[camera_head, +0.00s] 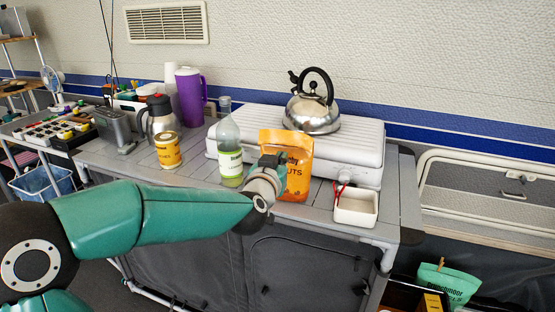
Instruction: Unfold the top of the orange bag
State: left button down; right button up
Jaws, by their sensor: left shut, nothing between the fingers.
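The orange bag (297,177) stands upright on the grey slatted table (324,212), in front of a white ribbed case. Its top edge shows above my gripper, and I cannot tell whether any part of the top is folded over. My left gripper (277,162) is in front of the bag's left side and hides part of its label. The left gripper is shut and holds nothing; I cannot tell if it touches the bag. My right gripper is not in view.
A bottle (229,150) stands close left of the bag, and a cream tray (356,207) with something red sits at right. A kettle (312,108) rests on the white case (357,146). A yellow can (168,150), a steel jug (158,117) and a purple pitcher (191,97) stand further left.

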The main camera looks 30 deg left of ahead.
aim_at(285, 134)
pick_arm(q)
jog(key=shift+w, duration=0.15)
jog(key=shift+x, duration=1.1)
jog(key=shift+r+p, duration=0.2)
jog(key=shift+p, duration=0.1)
jog(key=shift+r+p, duration=2.25)
jog(key=shift+r, duration=0.15)
jog(key=shift+f, duration=0.15)
jog(key=shift+s, duration=0.25)
jog(key=r+p+v, duration=0.1)
jog(key=v, duration=0.5)
jog(key=shift+r, duration=0.2)
jog(key=shift+w, duration=0.1)
